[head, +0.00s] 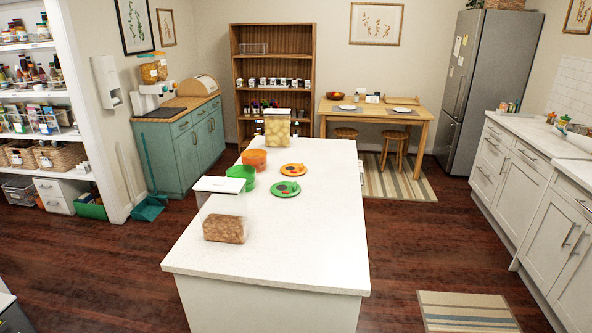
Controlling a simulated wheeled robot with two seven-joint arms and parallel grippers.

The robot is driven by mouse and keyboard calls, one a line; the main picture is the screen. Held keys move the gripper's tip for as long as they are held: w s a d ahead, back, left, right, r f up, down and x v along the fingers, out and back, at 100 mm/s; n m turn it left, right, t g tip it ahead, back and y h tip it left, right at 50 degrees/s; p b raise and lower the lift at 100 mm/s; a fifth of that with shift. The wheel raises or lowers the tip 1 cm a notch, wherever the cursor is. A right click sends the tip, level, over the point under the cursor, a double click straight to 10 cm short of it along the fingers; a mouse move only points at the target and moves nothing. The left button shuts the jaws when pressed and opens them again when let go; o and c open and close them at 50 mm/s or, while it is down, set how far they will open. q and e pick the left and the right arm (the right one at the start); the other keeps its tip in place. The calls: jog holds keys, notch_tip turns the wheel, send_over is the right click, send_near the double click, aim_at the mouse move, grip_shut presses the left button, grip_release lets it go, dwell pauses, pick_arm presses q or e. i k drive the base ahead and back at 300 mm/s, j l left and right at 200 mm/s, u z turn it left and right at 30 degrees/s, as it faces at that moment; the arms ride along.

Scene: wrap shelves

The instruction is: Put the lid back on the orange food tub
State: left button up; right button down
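The orange food tub (253,159) stands on the white island, left of its middle and towards the far end. It looks open at the top, but its inside is too small to make out. An orange round lid (293,170) with a dark and green pattern lies flat on the island to the right of the tub, apart from it. A green tub (242,174) stands just in front of the orange one. A green round lid (286,189) with orange marks lies nearer than the orange lid. Neither of my grippers is in view.
A clear container with a white lid (222,185) and brown contents stands at the island's near left. Another clear container (277,132) with pale contents stands at the far end. The island top (310,240) is clear at the near right. Dark wooden floor surrounds the island.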

aim_at(291, 169)
jog(key=i+j+u, duration=0.65)
jog(key=j+u, duration=0.2)
jog(key=i+j+u, duration=0.25)
jog(key=u, duration=0.2)
jog(key=i+j+u, duration=0.15)
jog(key=u, duration=0.25)
jog(key=i+u, duration=0.4)
jog(key=i+j+z, duration=0.2)
jog(key=i, duration=0.3)
jog(key=i+j+z, duration=0.2)
jog(key=i, duration=0.35)
jog(key=i+l+z, duration=0.2)
jog(key=z, duration=0.3)
jog(key=i+l+z, duration=0.1)
jog(key=i+z, duration=0.6)
jog(key=z, duration=0.3)
jog(key=i+j+z, duration=0.1)
jog(key=i+z, duration=0.2)
jog(key=z, duration=0.2)
